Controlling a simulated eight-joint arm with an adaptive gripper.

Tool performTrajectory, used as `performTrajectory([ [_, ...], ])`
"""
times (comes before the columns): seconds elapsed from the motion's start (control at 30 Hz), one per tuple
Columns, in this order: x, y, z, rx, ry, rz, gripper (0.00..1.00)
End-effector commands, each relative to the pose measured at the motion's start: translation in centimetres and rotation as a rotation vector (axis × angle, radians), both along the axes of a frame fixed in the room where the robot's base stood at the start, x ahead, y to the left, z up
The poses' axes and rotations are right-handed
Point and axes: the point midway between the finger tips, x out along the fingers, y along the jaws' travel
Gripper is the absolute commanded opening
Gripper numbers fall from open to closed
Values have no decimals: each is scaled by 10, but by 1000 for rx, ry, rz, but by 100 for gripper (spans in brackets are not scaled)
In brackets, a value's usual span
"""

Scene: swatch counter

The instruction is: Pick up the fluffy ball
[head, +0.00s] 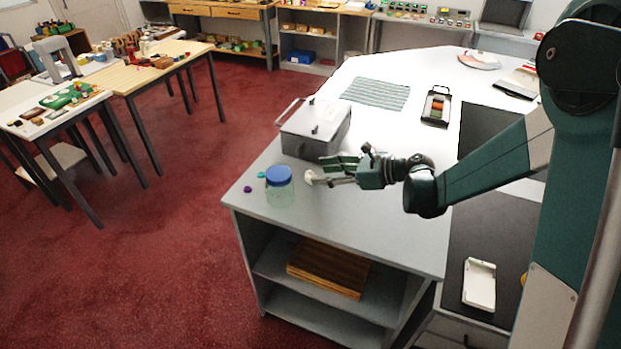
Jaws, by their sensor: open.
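My gripper (325,171) is open and reaches left, low over the white counter, in front of the grey lidded box. A small whitish round thing (310,177) shows at its fingertips and looks like the fluffy ball. I cannot tell whether the fingers touch it. Two other small round things lie further left on the counter near its edge, a purple one (248,189) and a teal one (261,175); their texture is too small to make out.
A clear jar with a blue lid (279,183) stands just left of the whitish thing. The grey box (315,128) with handles is close behind my gripper. A striped cloth (376,93) and a black tray (436,107) lie further back. The counter (375,225) in front is clear.

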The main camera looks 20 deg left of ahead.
Motion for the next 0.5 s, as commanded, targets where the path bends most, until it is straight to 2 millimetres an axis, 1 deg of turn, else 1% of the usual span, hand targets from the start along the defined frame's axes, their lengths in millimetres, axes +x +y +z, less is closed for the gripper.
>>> performTrajectory([
  [0.33,0,34,-15,0,0,2,44],
  [0.5,0,43,-19,0,-1,1,44],
])
